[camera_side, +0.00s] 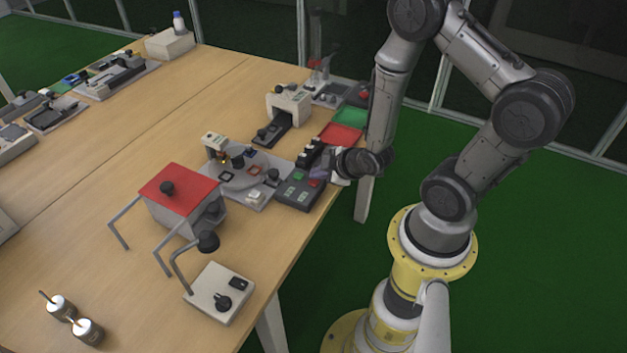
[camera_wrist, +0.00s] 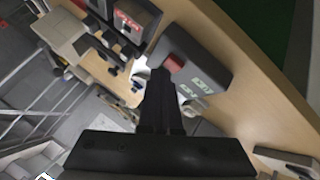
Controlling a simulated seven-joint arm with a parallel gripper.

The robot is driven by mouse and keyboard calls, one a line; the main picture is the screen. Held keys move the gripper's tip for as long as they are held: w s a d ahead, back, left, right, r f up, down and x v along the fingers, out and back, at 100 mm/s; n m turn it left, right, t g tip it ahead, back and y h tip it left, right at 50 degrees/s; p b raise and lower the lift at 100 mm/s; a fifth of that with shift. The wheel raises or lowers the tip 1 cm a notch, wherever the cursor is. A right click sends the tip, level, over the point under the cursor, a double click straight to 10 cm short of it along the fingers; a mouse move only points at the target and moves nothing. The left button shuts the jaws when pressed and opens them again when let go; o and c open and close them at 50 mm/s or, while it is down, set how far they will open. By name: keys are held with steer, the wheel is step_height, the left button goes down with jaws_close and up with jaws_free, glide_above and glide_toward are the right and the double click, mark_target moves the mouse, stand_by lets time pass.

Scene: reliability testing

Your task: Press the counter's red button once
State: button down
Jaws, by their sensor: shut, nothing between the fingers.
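The counter is a dark grey box (camera_side: 294,194) near the table's right edge in the side view, with pale green markings on its top. Its red button (camera_side: 314,183) is at the end closer to my arm. In the side view the fingertips are hard to make out.
A fixture board (camera_side: 245,184) with small devices stands left of the counter. A red-topped box (camera_side: 180,187) is further left. Green (camera_side: 350,117) and red trays (camera_side: 341,133) lie behind. A white base with a black knob (camera_side: 219,292) stands at the front.

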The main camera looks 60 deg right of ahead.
steer(key=shift+r, duration=0.4)
steer(key=shift+r, duration=0.1)
steer(key=shift+r, duration=2.4)
step_height(320, 180, up, 7)
steer(key=t, duration=0.2)
glide_above(317, 186)
steer(key=w+a, duration=0.1)
steer(key=w, duration=0.3)
steer(key=a+r+t+y, duration=0.15)
steer(key=a+r, duration=0.35)
steer(key=r, duration=0.8)
steer(key=s+a+r+m+g+y, duration=0.1)
steer(key=s+a+r+m+g, duration=0.2)
steer(key=s, duration=0.5)
steer(key=s+f+m+g, duration=0.2)
steer(key=s+g, duration=0.1)
steer(key=s, duration=0.7)
steer(key=shift+a+f+g, duration=0.15)
steer(key=shift+a+g, duration=0.15)
steer(key=shift+g, duration=0.05)
